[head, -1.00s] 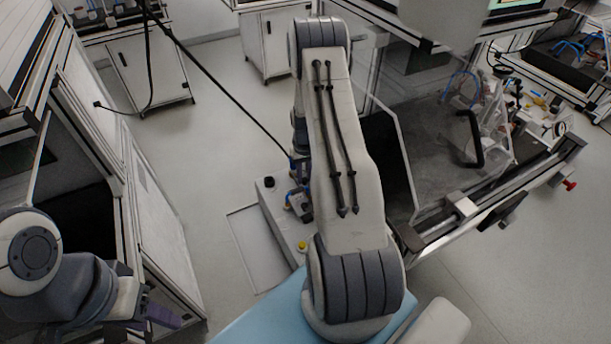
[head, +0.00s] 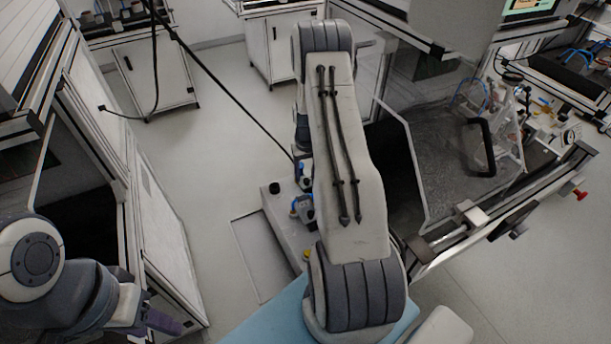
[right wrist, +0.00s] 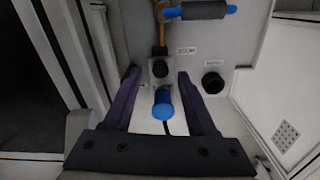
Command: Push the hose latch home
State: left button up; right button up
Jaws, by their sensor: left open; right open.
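In the right wrist view a grey panel carries a blue-ended round fitting (right wrist: 163,104) on a dark stem, and a blue lever with a dark sleeve (right wrist: 204,10) higher up. I cannot tell for sure which one is the hose latch. My right gripper (right wrist: 157,75) is open, its two purple fingers on either side of the blue-ended fitting with gaps showing. Whether they touch the panel is unclear. In the head view my right arm hides this gripper; blue fittings (head: 303,207) show beside the arm on a low grey unit. My left gripper (head: 163,321) is open and empty at lower left.
A black knob (right wrist: 212,83) sits right of the fingers on the panel. A black cable (head: 225,90) runs down to the low grey unit (head: 284,228). A white cabinet (head: 160,225) stands at left, a clear-walled bench (head: 455,150) at right.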

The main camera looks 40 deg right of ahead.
aim_at(306, 179)
notch_tip(306, 179, up, 9)
jog(key=b, duration=0.1)
jog(key=shift+r, duration=0.15)
dwell(0.5)
jog(key=s+a+r+n, duration=0.1)
jog(key=a+r+n, duration=0.3)
jog(key=a, duration=0.9)
jog(key=s+a+r+n, duration=0.1)
jog(key=a+r, duration=0.5)
jog(key=a, duration=0.6)
jog(key=s+a+r+n, duration=0.2)
jog(key=s+a, duration=0.5)
jog(key=s, duration=0.4)
jog(key=s+a+r+n+y, duration=0.1)
jog(key=s+a+n, duration=0.4)
jog(key=s, duration=0.6)
jog(key=a+r, duration=0.1)
jog(key=a, duration=0.1)
jog(key=shift+s+a, duration=0.35)
jog(key=shift+s, duration=0.05)
jog(key=shift+r, duration=0.15)
